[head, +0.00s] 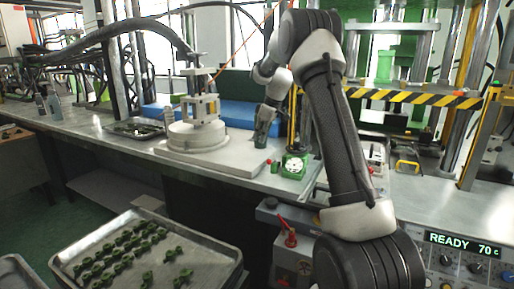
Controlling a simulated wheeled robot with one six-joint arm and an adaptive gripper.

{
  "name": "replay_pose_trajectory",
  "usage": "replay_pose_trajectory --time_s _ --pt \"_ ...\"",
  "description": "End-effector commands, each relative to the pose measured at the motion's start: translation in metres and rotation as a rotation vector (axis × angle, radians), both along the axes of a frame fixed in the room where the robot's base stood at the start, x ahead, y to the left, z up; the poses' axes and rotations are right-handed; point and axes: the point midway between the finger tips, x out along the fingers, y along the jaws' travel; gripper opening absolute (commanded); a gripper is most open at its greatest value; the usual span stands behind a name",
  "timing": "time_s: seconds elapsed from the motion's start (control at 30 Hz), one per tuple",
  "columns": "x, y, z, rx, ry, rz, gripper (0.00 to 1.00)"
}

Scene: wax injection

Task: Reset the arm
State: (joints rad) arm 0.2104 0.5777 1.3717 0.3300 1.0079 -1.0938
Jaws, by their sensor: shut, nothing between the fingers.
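My arm rises from the lower right of the head view, bends at the top, and reaches down toward the workbench. My gripper (262,138) hangs low over the bench, pointing down, just right of the white round fixture. It is small and partly dark in this view. Its fingers look closed, and I see nothing held in them. A small green device with a round dial (293,165) stands on the bench to the right of and below my gripper.
A white round fixture (194,134) on a plate stands on the bench. A metal tray (225,262) with several green pieces is at the lower left. A smaller tray (138,128) lies on the bench. A yellow-black striped bar (420,97) and a READY 70 display (462,245) are on the right.

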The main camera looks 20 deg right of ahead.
Motion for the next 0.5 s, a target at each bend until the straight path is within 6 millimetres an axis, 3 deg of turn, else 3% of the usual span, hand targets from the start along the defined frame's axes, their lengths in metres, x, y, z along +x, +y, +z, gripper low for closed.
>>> replay_pose_trajectory --time_s 0.2,0.5 --pt "-0.004 -0.005 0.015 0.0 0.001 0.0 0.0" --pt "-0.005 -0.005 0.016 0.0 0.001 0.0 0.0"
